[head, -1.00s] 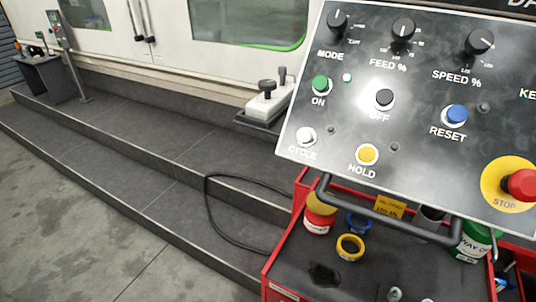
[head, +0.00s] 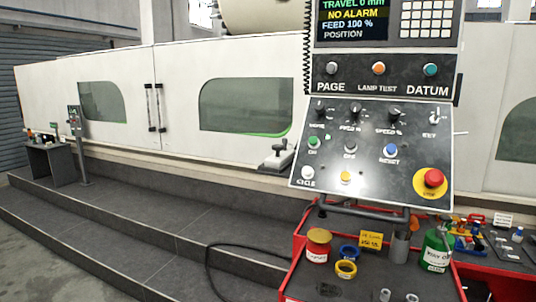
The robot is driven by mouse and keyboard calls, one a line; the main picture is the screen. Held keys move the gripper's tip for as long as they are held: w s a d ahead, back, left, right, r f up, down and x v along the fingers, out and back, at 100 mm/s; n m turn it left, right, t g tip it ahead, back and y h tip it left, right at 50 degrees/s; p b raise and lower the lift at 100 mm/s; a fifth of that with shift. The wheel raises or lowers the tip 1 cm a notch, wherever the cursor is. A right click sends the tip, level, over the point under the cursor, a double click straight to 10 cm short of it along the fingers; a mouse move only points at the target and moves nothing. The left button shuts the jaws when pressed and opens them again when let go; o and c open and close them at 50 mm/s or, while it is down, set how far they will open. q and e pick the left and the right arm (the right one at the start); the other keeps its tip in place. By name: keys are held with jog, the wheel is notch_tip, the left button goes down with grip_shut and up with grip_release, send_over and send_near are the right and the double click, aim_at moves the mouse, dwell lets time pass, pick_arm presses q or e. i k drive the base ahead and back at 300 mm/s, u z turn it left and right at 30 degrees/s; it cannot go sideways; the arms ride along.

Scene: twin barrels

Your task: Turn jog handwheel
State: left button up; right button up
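No part is marked as a jog handwheel. A white box with dark knobs on top (head: 279,156) sits on a ledge left of the control panel, and I cannot tell whether it is the handwheel. The tilted control panel (head: 375,150) has MODE, FEED % and SPEED % knobs, a key switch, ON, OFF, RESET, CYCLE and HOLD buttons and a red stop button (head: 433,178) on yellow. Above it the screen (head: 352,20) reads "TRAVEL 0 mm", "NO ALARM", "FEED 100 %", "POSITION". Neither of my grippers is in view.
A black cable (head: 208,262) lies on the dark steps (head: 130,215). The white machine (head: 178,85) stands behind. A small stand (head: 77,140) is far left.

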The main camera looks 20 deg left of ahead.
aim_at(277, 147)
jog(key=u, duration=0.45)
jog(key=i, duration=1.8)
jog(key=z, duration=0.8)
